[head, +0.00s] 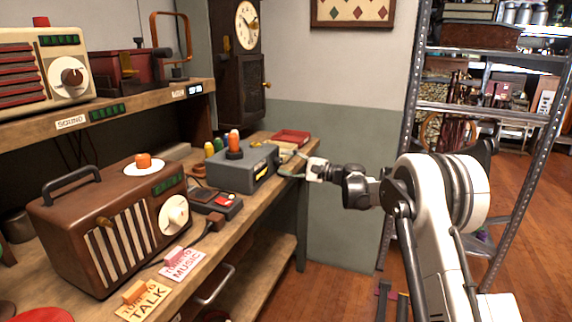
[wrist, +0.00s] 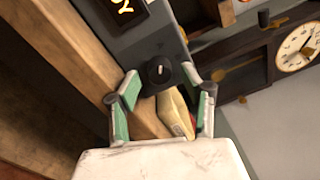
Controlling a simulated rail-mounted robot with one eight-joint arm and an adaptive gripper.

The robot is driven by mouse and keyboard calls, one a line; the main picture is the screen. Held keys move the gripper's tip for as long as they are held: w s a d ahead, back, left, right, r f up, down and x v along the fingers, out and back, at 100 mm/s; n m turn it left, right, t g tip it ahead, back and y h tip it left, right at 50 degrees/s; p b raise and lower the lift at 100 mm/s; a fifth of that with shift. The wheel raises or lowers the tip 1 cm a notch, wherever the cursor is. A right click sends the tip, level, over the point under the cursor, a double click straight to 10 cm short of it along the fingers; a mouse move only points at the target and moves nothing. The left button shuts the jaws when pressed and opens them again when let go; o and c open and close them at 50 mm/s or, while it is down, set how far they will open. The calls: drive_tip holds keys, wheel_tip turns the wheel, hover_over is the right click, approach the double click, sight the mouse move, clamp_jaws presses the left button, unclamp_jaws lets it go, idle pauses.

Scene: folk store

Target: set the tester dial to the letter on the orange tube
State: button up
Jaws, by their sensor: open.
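The tester is a grey box (head: 240,178) on the workbench. The orange tube (head: 234,138) stands upright in a dark socket on its top; no letter on it is readable. My gripper (head: 287,174) is at the tester's right end. In the wrist view my gripper (wrist: 161,78) is open, its green-padded fingers on either side of the black dial (wrist: 160,74). The dial has a white mark pointing roughly up in that view. Whether the fingers touch it I cannot tell. A dark display (wrist: 122,10) with a glowing yellow character, cut off by the frame edge, sits beyond the dial.
A cream object (wrist: 175,112) lies beside the tester, near the right finger. A clock (head: 243,60) stands behind.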

drive_tip(key=v, duration=1.2)
drive_tip(key=s+d+r+n+h+p, duration=0.15)
drive_tip(key=s+r+h, duration=0.35)
drive_tip(key=s, duration=0.6)
drive_tip(key=s+r+n+h+p, duration=0.1)
drive_tip(key=s+r+h+p, duration=0.2)
drive_tip(key=s+r, duration=0.6)
drive_tip(key=s+d+f+n+h+p, duration=0.1)
drive_tip(key=s+d+h, duration=0.2)
drive_tip(key=s, duration=0.8)
drive_tip(key=s+d+f+n+h+p, duration=0.2)
drive_tip(key=s+d, duration=0.4)
drive_tip(key=s, duration=0.5)
drive_tip(key=s+d+f+n+t+h+p, duration=0.1)
drive_tip(key=s+d+h, duration=0.3)
drive_tip(key=s, duration=0.7)
drive_tip(key=shift+d+f+n+p, duration=0.15)
drive_tip(key=shift+f+n+p, duration=0.4)
drive_tip(key=shift+f, duration=0.15)
drive_tip(key=shift+c, duration=0.2)
